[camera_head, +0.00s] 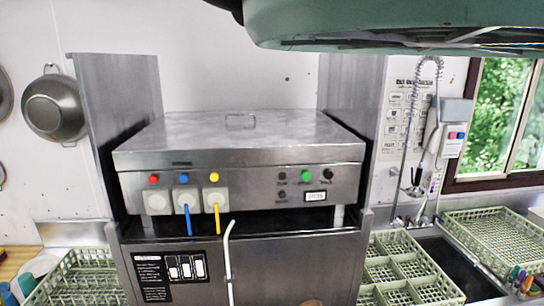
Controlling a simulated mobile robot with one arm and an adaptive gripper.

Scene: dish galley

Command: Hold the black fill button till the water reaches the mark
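A steel dishwashing machine (240,140) stands in the middle of the head view with its hood down. Its front panel has several small black buttons, one left of the green button (306,176), one right of it (328,174), and one below left (282,195). Their labels are too small to read, so I cannot tell which is the fill button. A small display (316,196) sits below the green button; its text is unreadable. No water or level mark can be made out. My gripper is not in view.
Red (153,179), blue (184,178) and yellow (214,177) knobs sit on the panel's left. A pale pipe (229,262) rises in front. Green racks stand left (88,280) and right (425,268). A spray hose (406,130) hangs above the sink at right.

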